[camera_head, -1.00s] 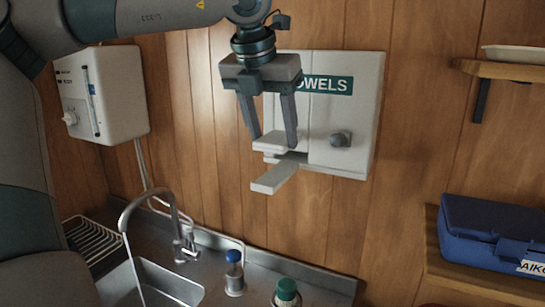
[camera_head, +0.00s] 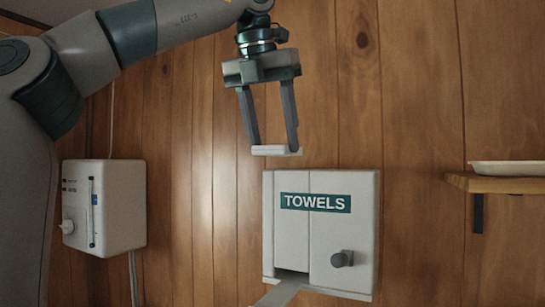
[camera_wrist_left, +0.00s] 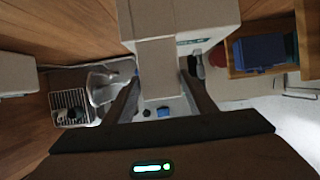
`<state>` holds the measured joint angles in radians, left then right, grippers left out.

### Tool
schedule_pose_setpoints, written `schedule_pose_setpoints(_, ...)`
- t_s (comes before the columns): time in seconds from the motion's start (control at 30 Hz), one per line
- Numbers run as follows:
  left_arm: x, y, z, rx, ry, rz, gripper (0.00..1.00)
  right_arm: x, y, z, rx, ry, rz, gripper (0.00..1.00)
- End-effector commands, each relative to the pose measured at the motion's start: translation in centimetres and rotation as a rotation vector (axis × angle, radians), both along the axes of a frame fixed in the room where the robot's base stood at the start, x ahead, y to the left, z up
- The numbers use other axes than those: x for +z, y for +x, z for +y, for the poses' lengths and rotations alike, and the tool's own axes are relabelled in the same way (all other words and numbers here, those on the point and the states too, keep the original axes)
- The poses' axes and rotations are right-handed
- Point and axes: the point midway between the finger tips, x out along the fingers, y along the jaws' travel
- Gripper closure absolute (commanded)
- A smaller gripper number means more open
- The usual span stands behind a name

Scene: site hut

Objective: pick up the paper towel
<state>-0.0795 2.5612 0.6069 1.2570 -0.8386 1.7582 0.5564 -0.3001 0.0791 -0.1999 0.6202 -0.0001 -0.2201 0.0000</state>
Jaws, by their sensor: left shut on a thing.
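The paper towel (camera_head: 276,150) is a small flat white folded piece between the fingertips of my left gripper (camera_head: 272,146). The gripper is shut on it, and it hangs clear above the dispenser. In the left wrist view, the pale towel (camera_wrist_left: 160,68) lies between the two fingers. The white towel dispenser (camera_head: 325,225) with its green TOWELS label is on the wall below, with a grey knob (camera_head: 342,259) at its lower right. A grey lip (camera_head: 280,292) sticks out at its bottom opening. My right gripper is not in view.
A white wall unit (camera_head: 104,205) with a dial hangs at the left. A wooden shelf (camera_head: 500,184) with a white tray (camera_head: 505,168) is at the right. The wrist view shows a wire rack (camera_wrist_left: 70,105) and a blue box (camera_wrist_left: 258,52) below. The wall around the gripper is clear.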

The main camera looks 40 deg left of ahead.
Motion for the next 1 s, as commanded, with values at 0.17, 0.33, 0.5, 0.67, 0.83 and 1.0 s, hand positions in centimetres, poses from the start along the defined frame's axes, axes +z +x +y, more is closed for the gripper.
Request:
schedule_pose_setpoints(0.17,1.01,0.00,0.04,0.001,-0.002,0.001,0.70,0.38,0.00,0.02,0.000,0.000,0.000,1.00)
schedule_pose_setpoints(0.33,1.06,-0.02,0.05,0.001,-0.001,0.001,0.70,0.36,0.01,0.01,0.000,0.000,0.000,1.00)
schedule_pose_setpoints(0.5,1.05,-0.03,0.04,0.001,-0.001,0.001,0.70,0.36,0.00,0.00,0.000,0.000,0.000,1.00)
schedule_pose_setpoints(0.67,1.05,-0.03,0.04,0.001,-0.001,0.001,0.52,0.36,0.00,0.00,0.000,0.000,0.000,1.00)
schedule_pose_setpoints(0.83,1.05,-0.03,0.06,0.001,-0.001,0.001,0.67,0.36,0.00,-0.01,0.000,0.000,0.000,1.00)
schedule_pose_setpoints(1.0,0.84,-0.34,0.88,-0.001,-0.002,-0.001,0.67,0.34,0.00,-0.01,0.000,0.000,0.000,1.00)
